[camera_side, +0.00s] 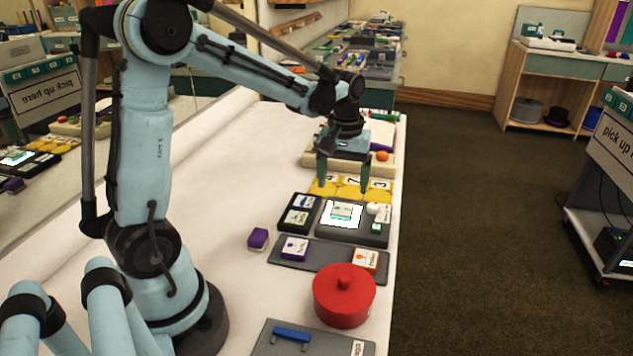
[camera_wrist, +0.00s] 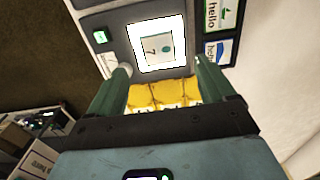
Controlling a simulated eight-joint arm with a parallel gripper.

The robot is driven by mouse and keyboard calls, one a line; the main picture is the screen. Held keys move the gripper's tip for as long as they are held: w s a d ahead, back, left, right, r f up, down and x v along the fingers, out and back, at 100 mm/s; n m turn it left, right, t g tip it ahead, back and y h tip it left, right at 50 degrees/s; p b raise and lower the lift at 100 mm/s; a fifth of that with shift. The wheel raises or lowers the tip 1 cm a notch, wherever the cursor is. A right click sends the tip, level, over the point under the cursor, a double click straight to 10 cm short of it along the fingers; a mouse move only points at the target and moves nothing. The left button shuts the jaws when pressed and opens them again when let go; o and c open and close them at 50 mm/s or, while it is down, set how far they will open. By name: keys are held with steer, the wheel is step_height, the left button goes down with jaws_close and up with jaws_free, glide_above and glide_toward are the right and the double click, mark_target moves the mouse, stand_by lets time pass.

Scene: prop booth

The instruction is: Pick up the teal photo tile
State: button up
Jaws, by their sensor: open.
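A small pale tile with teal markings (camera_side: 341,211) lies on the bright white lit pad (camera_side: 328,221) of a dark grey unit. I take it for the teal photo tile. In the wrist view the tile (camera_wrist: 157,48) shows a teal spot and a dark mark, with the lit pad's white border around it. My gripper (camera_side: 343,187) points down with its green fingers apart and nothing between them. It is above and a little behind the pad in the side view. In the wrist view the fingertips of my gripper (camera_wrist: 165,66) are at the tile's near side.
Yellow numbered blocks (camera_side: 350,187) lie close by the fingers. Green-edged (camera_side: 297,217) and blue-edged (camera_side: 304,201) tiles sit left of the pad. A white knob (camera_side: 374,208) is at its right. A grey tray with purple and orange tiles (camera_side: 330,256), a purple block (camera_side: 258,239) and a red pot (camera_side: 344,297) are in front.

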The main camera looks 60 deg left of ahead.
mark_target(342, 209)
steer(key=shift+w+f, duration=0.1)
steer(key=shift+f, duration=3.15)
steer(key=c, duration=1.2)
steer(key=shift+r, duration=0.1)
